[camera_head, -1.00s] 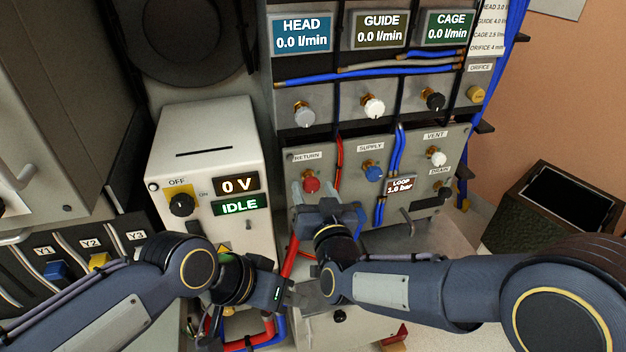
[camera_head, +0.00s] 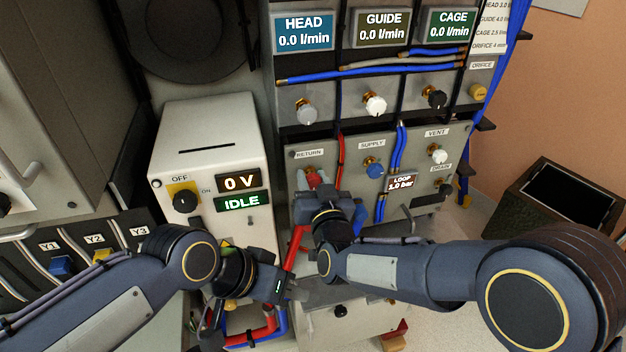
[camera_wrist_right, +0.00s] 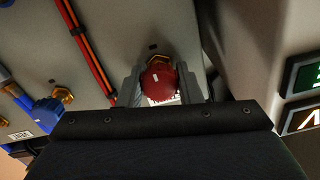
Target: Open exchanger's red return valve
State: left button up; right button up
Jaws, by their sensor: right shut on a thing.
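The red return valve knob (camera_head: 313,179) sits on the grey panel under the RETURN label (camera_head: 309,153). My right gripper (camera_head: 315,185) is at the knob with a finger on each side, shut on it. In the right wrist view, the red knob (camera_wrist_right: 158,80) shows between the two fingers of the gripper (camera_wrist_right: 158,86), with brass fitting behind it. My left gripper (camera_head: 285,288) is low in the head view, away from the valve panel. Its fingertips are too unclear to tell open from shut.
The blue supply knob (camera_head: 375,171) is right of the red one, with red and blue hoses (camera_head: 398,160) nearby. Vent knob (camera_head: 438,155) and drain knob (camera_head: 445,187) are farther right. A white power box (camera_head: 205,150) reading 0 V and IDLE stands left. The loop display (camera_head: 402,181) reads bar.

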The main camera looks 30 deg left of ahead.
jog(key=shift+f+n+b, duration=0.15)
jog(key=shift+n+b, duration=1.25)
jog(key=shift+b, duration=0.05)
jog(key=n+b, duration=0.2)
jog(key=n, duration=0.1)
jog(key=shift+a+n, duration=0.1)
jog(key=shift+n, duration=0.2)
jog(key=n+b, duration=0.2)
jog(key=n, duration=0.3)
jog(key=shift+s, duration=0.1)
jog(key=n+b, duration=0.1)
jog(key=n, duration=0.5)
jog(key=shift+n+b, duration=0.3)
jog(key=shift+b, duration=0.1)
jog(key=o, duration=1)
